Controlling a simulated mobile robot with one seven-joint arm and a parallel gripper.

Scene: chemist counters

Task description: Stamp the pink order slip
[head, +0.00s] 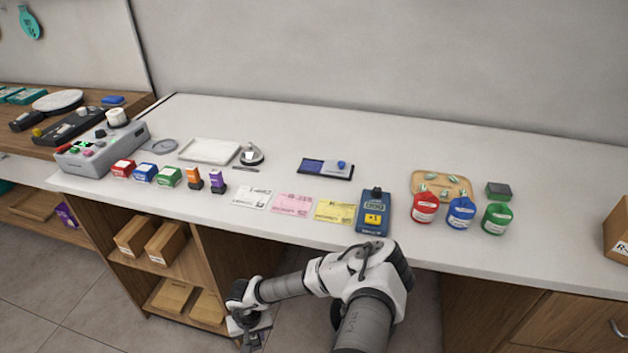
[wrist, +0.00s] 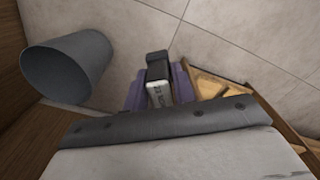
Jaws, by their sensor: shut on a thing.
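The pink order slip (head: 292,204) lies flat on the white counter between a white slip (head: 251,197) and a yellow slip (head: 334,210). Behind them is a dark tray with a blue pad (head: 313,166); a small blue-topped piece (head: 341,164) sits at its right side. My gripper (head: 254,342) is low in front of the counter, beside the open shelves and well away from the slip.
Red, blue and green containers (head: 461,212) stand farther right. Several small coloured blocks (head: 170,177) line the left front. A grey bin (wrist: 62,70) stands on the floor. My arm crosses in front of the counter.

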